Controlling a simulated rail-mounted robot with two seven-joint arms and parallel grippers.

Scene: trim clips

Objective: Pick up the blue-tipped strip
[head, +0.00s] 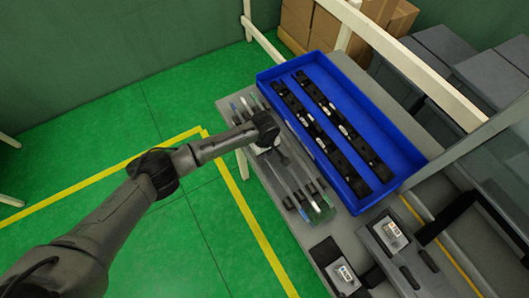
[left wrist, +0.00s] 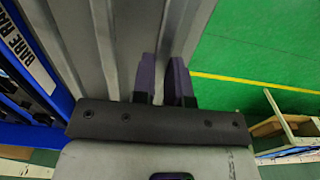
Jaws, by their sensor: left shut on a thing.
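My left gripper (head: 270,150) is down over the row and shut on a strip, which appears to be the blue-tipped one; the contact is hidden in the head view. My right gripper is not in view.
A white-tipped strip (head: 246,104) and a green-tipped strip (head: 256,100) lie close beside it. A blue tray (head: 318,142) with two black rails stands right of the row. White frame posts (head: 247,20) rise behind. Green floor (head: 100,110) is open at left.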

